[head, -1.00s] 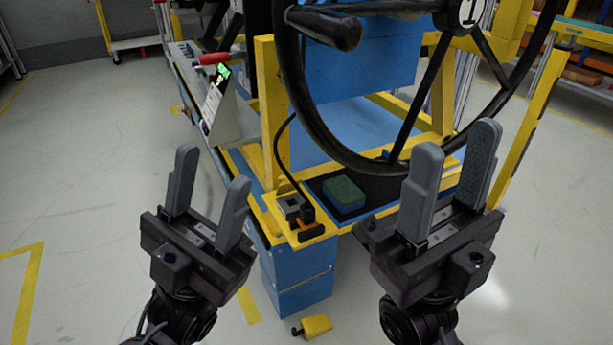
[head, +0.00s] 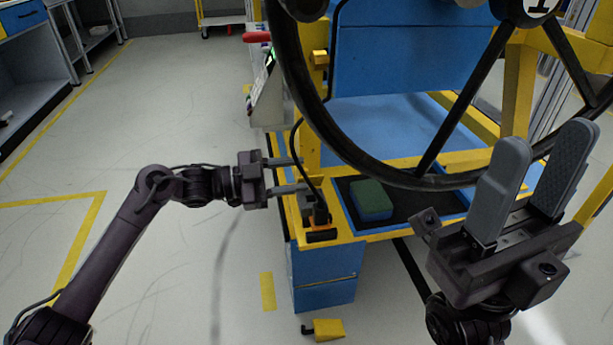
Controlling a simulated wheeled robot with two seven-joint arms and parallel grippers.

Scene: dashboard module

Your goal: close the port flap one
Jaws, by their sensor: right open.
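A small dark port unit (head: 314,208) with an orange part (head: 320,234) at its front sits on the yellow corner ledge of the blue and yellow module. A black cable rises from it. I cannot clearly make out a flap or its angle. My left gripper (head: 304,174) reaches in from the left, its two fingers apart and pointing right, just behind and left of the port unit in the picture. Nothing shows between them. My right gripper (head: 546,142) is open and empty, fingers up, at the right in front of the steering wheel.
A large black steering wheel (head: 430,181) overhangs the module. A green and blue sponge (head: 371,200) lies in a dark tray right of the port unit. A yellow piece (head: 328,329) lies on the floor. Open floor extends left.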

